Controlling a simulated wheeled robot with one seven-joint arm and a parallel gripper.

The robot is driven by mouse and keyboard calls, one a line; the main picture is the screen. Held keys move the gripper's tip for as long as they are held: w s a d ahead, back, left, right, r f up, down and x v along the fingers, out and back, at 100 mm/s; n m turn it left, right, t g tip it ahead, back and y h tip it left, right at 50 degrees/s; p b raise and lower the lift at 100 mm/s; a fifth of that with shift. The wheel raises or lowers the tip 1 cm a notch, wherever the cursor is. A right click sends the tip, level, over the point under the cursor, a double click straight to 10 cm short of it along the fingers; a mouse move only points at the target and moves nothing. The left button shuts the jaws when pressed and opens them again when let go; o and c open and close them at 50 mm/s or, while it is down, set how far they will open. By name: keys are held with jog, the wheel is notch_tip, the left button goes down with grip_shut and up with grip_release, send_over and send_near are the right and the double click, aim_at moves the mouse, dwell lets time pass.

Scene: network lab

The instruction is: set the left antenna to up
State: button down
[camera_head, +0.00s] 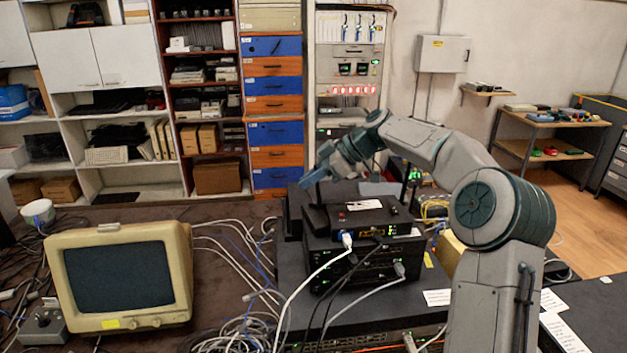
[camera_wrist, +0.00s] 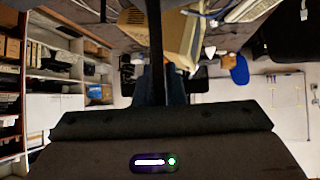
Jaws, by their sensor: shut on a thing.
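The black router (camera_head: 359,219) sits on top of a stack of dark network units. Its right antenna (camera_head: 404,187) stands about upright at the back, partly behind my arm. The left antenna (camera_head: 318,194) shows only as a short dark piece under my gripper (camera_head: 312,178), so its exact angle is hard to tell in the head view. In the wrist view the left antenna (camera_wrist: 155,50) is a long black bar running between the blue-grey fingers of my gripper (camera_wrist: 162,82). The fingers are shut on it.
White and grey cables (camera_head: 334,262) hang from the front of the stack. A beige monitor (camera_head: 121,277) stands on the table at left, with tangled cables (camera_head: 243,265) between it and the stack. Shelves and a rack (camera_head: 349,60) stand behind.

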jog(key=shift+r, duration=0.1)
jog(key=c, duration=1.5)
grip_release()
jog(key=v, duration=1.3)
jog(key=shift+d+r, duration=0.25)
jog(key=shift+r, duration=0.05)
